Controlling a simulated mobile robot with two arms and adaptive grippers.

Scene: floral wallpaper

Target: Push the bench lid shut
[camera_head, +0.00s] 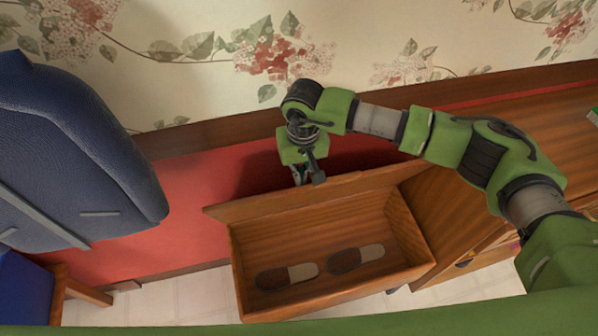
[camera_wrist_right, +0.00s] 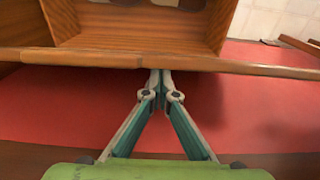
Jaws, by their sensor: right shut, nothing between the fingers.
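The wooden bench (camera_head: 241,270) is open, with its box facing up. Its lid (camera_head: 262,207) stands raised along the back edge of the box, and in the right wrist view the lid (camera_wrist_right: 255,67) shows nearly edge-on as a long wooden strip. My right gripper (camera_head: 298,178) is behind the lid, on the wall side. In the right wrist view its fingers (camera_wrist_right: 160,78) are together and empty, with the tips at the lid's edge. I cannot tell if they touch it. My left gripper is not in view.
Two slippers, one (camera_head: 287,276) left and one (camera_head: 355,258) right, lie inside the box. A dark blue chair (camera_head: 75,150) is at the left. A wooden cabinet (camera_head: 465,215) adjoins the bench's right side. The floral wall (camera_head: 190,85) is behind.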

